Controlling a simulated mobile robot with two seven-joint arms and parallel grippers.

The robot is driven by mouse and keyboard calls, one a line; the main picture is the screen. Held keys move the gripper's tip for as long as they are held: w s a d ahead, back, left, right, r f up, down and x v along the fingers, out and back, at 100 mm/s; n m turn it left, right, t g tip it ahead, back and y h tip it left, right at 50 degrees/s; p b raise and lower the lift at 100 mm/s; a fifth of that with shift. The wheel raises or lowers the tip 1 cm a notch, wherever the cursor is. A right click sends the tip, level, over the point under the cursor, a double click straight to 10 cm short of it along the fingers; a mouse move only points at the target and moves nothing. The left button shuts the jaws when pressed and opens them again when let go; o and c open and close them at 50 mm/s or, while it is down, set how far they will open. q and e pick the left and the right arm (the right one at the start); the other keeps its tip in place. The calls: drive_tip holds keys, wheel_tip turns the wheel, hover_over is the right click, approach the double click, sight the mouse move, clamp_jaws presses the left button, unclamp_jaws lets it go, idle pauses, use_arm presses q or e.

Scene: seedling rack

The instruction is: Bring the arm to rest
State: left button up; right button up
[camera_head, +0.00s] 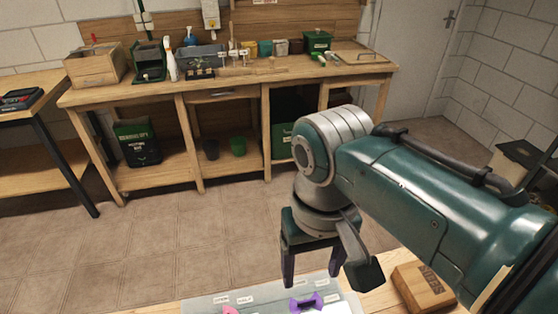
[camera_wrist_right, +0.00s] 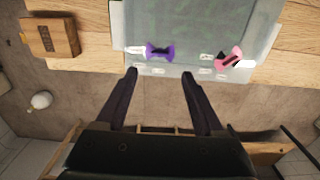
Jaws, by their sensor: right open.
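My right arm comes in from the right in the head view. Its gripper (camera_head: 312,270) points down over the near table's far edge, its two dark fingers apart. In the right wrist view the open fingers (camera_wrist_right: 158,76) have nothing between them. Just beyond the tips lies a grey, translucent tray or mat (camera_wrist_right: 190,25) with small white labels. On it are a purple bow-shaped piece (camera_wrist_right: 160,51) and a pink one with dark parts (camera_wrist_right: 230,58). The purple piece (camera_head: 307,302) and pink piece (camera_head: 230,310) also show in the head view. My left gripper is not in view.
A small wooden box (camera_head: 424,287) stands on the near table, right of the gripper. Across a tiled floor (camera_head: 180,240) is a long workbench (camera_head: 230,87) with pots, bottles and a crate. A side table (camera_head: 45,85) stands at left. The floor between is clear.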

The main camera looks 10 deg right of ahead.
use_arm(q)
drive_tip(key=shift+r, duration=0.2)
use_arm(e)
drive_tip(key=shift+r, duration=0.55)
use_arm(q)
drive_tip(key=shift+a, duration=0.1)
use_arm(e)
drive_tip(key=shift+s+d, duration=0.1)
drive_tip(key=shift+s, duration=0.05)
